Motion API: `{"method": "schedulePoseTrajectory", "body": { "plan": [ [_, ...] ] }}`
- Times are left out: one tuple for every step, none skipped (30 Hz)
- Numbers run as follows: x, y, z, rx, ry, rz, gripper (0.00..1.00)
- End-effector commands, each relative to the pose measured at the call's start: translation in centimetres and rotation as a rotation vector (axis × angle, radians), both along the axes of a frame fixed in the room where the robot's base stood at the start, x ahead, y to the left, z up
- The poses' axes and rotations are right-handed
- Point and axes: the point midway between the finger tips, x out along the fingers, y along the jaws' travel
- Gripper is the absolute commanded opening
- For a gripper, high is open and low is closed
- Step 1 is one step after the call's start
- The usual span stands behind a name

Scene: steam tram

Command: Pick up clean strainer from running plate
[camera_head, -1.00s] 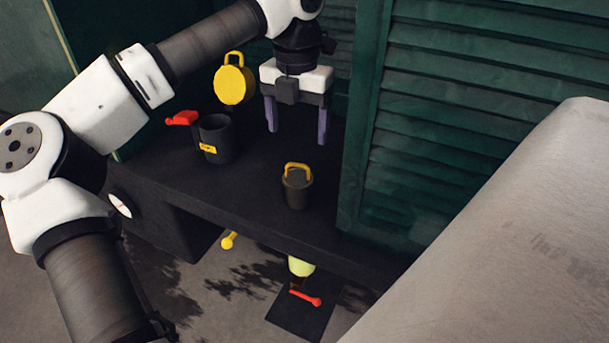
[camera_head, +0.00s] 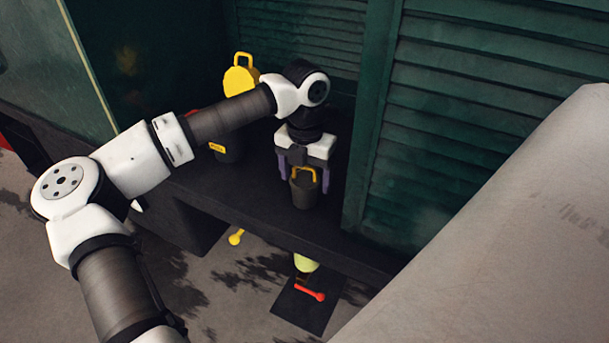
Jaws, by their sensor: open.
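The strainer appears to be the small dark grey bucket-like cup (camera_head: 304,193) with a yellow handle, upright on the black running plate (camera_head: 262,203). My gripper (camera_head: 304,184) points down at it from above and behind. Its two purple fingers are apart, one at the left of the cup's top and one at the right. The yellow handle shows between them. I cannot tell whether the fingers touch the cup. My arm partly covers the plate's left part.
A yellow round lid with a handle (camera_head: 240,76) and a dark pot with a yellow label (camera_head: 230,152) stand left, partly hidden by my arm. Green louvred panels (camera_head: 470,120) rise behind and right. Below the plate lie a yellow knob (camera_head: 236,237) and a red lever (camera_head: 311,294).

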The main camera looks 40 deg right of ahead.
Motion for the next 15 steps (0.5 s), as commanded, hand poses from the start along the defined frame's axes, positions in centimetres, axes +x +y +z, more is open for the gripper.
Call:
{"method": "schedulePoseTrajectory", "body": {
  "plan": [
    [0.01, 0.0, -0.03, 0.0, 0.0, 0.0, 0.77],
    [0.01, 0.0, -0.03, 0.0, 0.0, 0.0, 0.77],
    [0.01, 0.0, -0.03, 0.0, 0.0, 0.0, 0.77],
    [0.01, 0.0, -0.03, 0.0, 0.0, 0.001, 0.77],
    [0.02, 0.01, -0.02, 0.0, 0.0, 0.001, 0.73],
    [0.02, 0.01, -0.02, 0.0, 0.0, 0.001, 0.68],
    [0.02, 0.01, -0.02, 0.0, 0.0, 0.001, 0.64],
    [0.02, 0.0, -0.01, 0.0, 0.0, 0.001, 0.6],
    [0.02, 0.0, -0.01, 0.0, 0.0, 0.001, 0.55],
    [0.02, 0.0, -0.01, 0.0, 0.0, 0.001, 0.51],
    [0.02, 0.0, 0.0, 0.0, 0.0, 0.001, 0.47],
    [0.02, 0.0, 0.0, 0.0, 0.0, 0.001, 0.42],
    [0.02, 0.0, 0.0, 0.0, 0.0, 0.001, 0.38],
    [0.02, 0.0, 0.0, 0.0, 0.0, 0.001, 0.34],
    [0.02, 0.0, 0.02, 0.0, 0.0, 0.001, 0.33]
  ]
}}
